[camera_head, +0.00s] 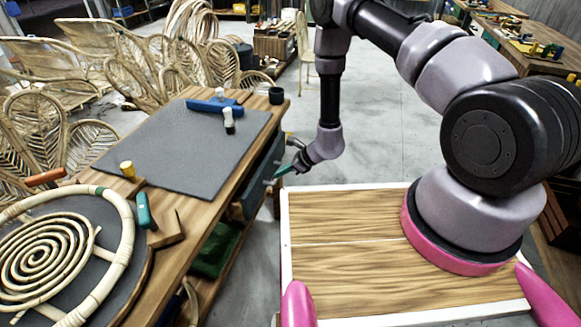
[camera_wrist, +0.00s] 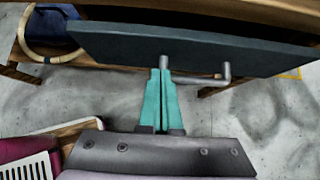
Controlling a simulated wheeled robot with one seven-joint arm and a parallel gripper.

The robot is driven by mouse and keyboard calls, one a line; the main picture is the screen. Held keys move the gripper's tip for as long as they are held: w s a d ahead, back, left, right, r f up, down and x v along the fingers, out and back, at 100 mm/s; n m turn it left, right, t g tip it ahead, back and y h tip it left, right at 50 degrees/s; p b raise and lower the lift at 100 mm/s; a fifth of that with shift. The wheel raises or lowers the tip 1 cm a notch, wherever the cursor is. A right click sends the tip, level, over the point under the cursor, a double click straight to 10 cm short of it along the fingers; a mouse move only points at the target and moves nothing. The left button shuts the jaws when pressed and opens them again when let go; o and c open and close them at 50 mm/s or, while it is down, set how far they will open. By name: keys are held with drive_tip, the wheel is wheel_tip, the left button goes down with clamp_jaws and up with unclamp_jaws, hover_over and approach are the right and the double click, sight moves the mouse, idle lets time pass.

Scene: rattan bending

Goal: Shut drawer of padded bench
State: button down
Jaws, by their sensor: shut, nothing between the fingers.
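The padded bench (camera_head: 262,118) stands left of centre in the head view, with a grey pad (camera_head: 185,150) on its wooden top. Its dark slate drawer (camera_head: 262,172) is on the side facing my arm and seems to stand out a little from the bench. In the wrist view the drawer front (camera_wrist: 190,45) spans the upper part, with a grey bar handle (camera_wrist: 205,76) on it. My gripper (camera_head: 283,171) is beside the drawer front. Its teal fingers (camera_wrist: 160,80) are together and empty, tips at the left post of the handle; I cannot tell whether they touch.
A blue tool (camera_head: 214,105), a white-topped bottle (camera_head: 229,120) and a dark cup (camera_head: 276,95) are on the bench top. A rattan spiral in a hoop (camera_head: 50,250) lies at the near left. Rattan chairs stand behind. Open concrete floor (camera_head: 375,130) lies beyond my arm.

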sight(259, 171)
drive_tip(key=shift+w+a+f, duration=0.1)
drive_tip(key=shift+w+a, duration=0.15)
drive_tip(key=shift+a, duration=0.45)
drive_tip(key=shift+w+a, duration=0.25)
drive_tip(key=shift+a, duration=0.4)
drive_tip(key=shift+w+a+f, duration=0.1)
drive_tip(key=shift+w+a, duration=0.15)
drive_tip(key=shift+a, duration=0.45)
drive_tip(key=a, duration=0.1)
drive_tip(key=w+a, duration=0.1)
drive_tip(key=shift+a, duration=0.3)
drive_tip(key=shift+d, duration=0.1)
